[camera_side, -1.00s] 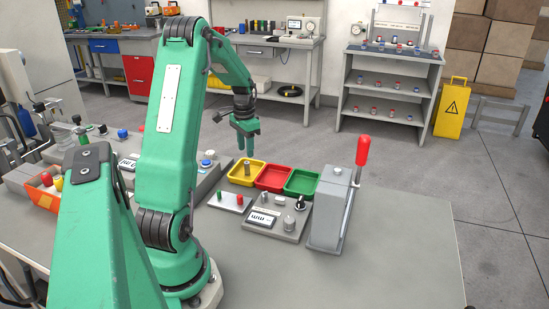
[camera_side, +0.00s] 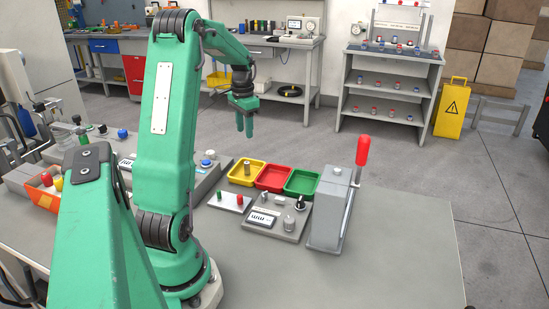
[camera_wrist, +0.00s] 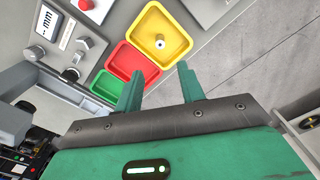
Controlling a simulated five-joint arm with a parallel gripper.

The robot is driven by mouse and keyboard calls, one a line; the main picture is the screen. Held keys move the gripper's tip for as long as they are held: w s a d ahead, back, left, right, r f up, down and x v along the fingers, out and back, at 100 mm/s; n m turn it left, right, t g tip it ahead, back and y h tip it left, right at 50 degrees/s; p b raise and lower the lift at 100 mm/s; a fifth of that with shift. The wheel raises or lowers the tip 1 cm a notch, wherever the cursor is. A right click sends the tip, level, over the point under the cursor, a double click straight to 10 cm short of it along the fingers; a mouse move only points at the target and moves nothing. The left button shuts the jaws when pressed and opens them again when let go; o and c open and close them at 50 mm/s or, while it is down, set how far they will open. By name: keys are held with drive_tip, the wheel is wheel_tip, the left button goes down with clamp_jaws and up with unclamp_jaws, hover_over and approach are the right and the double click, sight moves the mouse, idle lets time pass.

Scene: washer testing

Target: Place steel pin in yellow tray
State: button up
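The steel pin (camera_side: 247,167) stands upright in the yellow tray (camera_side: 236,177), which is the leftmost of three small trays. In the wrist view the pin (camera_wrist: 159,42) shows end-on inside the yellow tray (camera_wrist: 141,21), near its middle. My gripper (camera_side: 244,126) hangs above the trays with its two green fingers apart and nothing between them. In the wrist view the fingers of my gripper (camera_wrist: 158,84) are also spread and empty, clear of the pin.
A red tray (camera_side: 273,178) and a green tray (camera_side: 302,182) sit right of the yellow one. In front are a plate with green and red pegs (camera_side: 230,201) and a gauge block (camera_side: 275,219). A grey press with a red handle (camera_side: 331,205) stands at right. The front-right tabletop is clear.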

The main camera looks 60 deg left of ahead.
drive_tip(key=w+d+r+t, duration=0.1)
drive_tip(key=d+r, duration=0.2)
drive_tip(key=d, duration=0.3)
drive_tip(key=w+d+r+m+y, duration=0.1)
drive_tip(key=d+r, duration=0.2)
drive_tip(key=d, duration=0.4)
drive_tip(key=w+d+r+t, duration=0.1)
drive_tip(key=d+r, duration=0.2)
drive_tip(key=d, duration=0.3)
drive_tip(key=s+d+t, duration=0.1)
drive_tip(key=s+d, duration=0.3)
drive_tip(key=d, duration=0.5)
drive_tip(key=s+d+m+t+h, duration=0.1)
drive_tip(key=s+d+t, duration=0.1)
drive_tip(key=s+d, duration=0.3)
drive_tip(key=d, duration=0.3)
drive_tip(key=shift+s+d+t, duration=0.3)
drive_tip(key=shift+d, duration=0.1)
